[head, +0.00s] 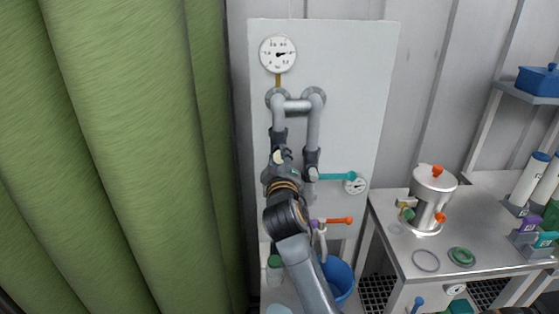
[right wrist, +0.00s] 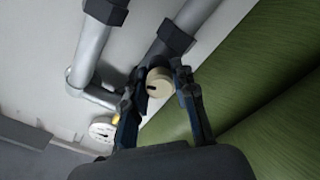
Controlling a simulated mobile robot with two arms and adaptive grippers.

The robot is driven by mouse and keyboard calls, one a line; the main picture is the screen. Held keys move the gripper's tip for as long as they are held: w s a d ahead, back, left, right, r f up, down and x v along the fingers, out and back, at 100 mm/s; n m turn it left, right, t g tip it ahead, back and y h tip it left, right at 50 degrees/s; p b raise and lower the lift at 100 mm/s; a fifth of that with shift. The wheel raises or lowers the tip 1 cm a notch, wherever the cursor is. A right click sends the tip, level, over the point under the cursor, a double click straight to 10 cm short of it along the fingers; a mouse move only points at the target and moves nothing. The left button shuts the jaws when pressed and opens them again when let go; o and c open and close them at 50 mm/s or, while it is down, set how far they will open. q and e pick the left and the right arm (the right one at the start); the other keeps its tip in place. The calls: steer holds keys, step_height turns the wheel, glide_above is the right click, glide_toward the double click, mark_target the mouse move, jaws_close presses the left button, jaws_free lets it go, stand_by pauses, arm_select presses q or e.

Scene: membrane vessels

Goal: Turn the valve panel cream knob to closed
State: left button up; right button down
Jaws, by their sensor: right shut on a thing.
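The cream knob (right wrist: 160,82) is a round, pale knob with a dark slot on its face, mounted on a grey pipe. It also shows in the head view (head: 278,157), small and partly hidden by my gripper. My right gripper (head: 280,162) reaches up to it from below. In the right wrist view my right gripper (right wrist: 160,84) has one finger on each side of the knob and is shut on it. The valve panel (head: 345,80) is a pale upright board carrying grey pipes (head: 296,105). My left gripper is not in view.
A round gauge (head: 278,54) is at the panel's top left. A teal handle (head: 337,177) and an orange handle (head: 339,220) are right of my arm. A blue bucket (head: 341,277) is below. A green curtain (head: 120,140) hangs left; a metal table (head: 455,245) stands right.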

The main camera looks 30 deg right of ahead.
steer(key=shift+f+m, duration=0.15)
steer(key=shift+m, duration=1.45)
steer(key=c, duration=1.1)
jaws_free()
steer(key=shift+o, duration=0.2)
steer(key=v, duration=0.7)
steer(key=shift+s, duration=0.3)
steer(key=shift+a, duration=0.15)
